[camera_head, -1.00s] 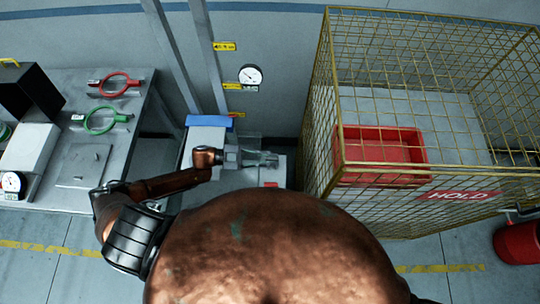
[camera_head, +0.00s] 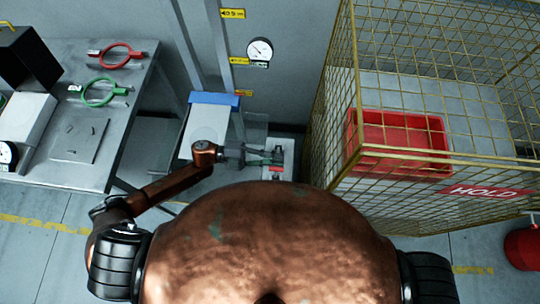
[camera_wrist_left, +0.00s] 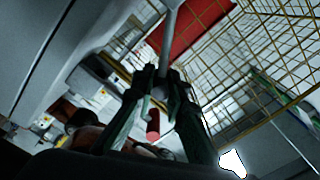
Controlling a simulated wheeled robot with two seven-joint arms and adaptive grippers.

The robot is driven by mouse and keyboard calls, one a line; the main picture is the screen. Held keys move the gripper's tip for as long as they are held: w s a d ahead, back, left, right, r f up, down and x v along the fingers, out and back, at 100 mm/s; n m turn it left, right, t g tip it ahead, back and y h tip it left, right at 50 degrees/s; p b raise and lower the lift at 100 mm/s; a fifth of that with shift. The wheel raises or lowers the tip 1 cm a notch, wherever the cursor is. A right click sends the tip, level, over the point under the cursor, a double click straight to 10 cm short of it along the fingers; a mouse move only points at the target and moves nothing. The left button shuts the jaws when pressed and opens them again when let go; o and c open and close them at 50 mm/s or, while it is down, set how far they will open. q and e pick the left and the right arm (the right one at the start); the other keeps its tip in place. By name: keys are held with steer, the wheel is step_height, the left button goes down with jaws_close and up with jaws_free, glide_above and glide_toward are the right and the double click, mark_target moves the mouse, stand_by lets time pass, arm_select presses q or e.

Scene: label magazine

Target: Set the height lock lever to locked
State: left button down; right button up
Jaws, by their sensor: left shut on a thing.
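My left gripper (camera_head: 270,156) reaches right past the blue-edged white box to a low grey unit (camera_head: 284,147) by the wall. In the left wrist view, my left gripper (camera_wrist_left: 163,80) has its dark fingers close together around a thin grey rod (camera_wrist_left: 170,22), which looks like the height lock lever. The rod runs up from between the fingertips. A small red piece (camera_head: 277,168) shows just below the fingers in the head view. The lever's base and locked mark cannot be made out. My right gripper is not in view.
A yellow wire cage (camera_head: 354,90) marked HOLD, with a red bin (camera_head: 400,138) inside, stands close on the right. A grey workbench (camera_head: 135,95) is at the left. A gauge (camera_head: 259,50) hangs on the wall behind.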

arm_select(q)
steer(key=shift+s+f, duration=0.2)
steer(key=shift+f, duration=0.05)
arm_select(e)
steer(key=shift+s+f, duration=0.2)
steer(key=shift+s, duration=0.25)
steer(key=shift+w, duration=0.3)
arm_select(q)
steer(key=c, duration=1.9)
jaws_free()
steer(key=shift+c, duration=0.2)
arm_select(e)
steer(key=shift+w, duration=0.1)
arm_select(q)
steer(key=shift+a, duration=0.1)
steer(key=a, duration=1.1)
steer(key=shift+w+a, duration=0.25)
steer(key=shift+a, duration=0.15)
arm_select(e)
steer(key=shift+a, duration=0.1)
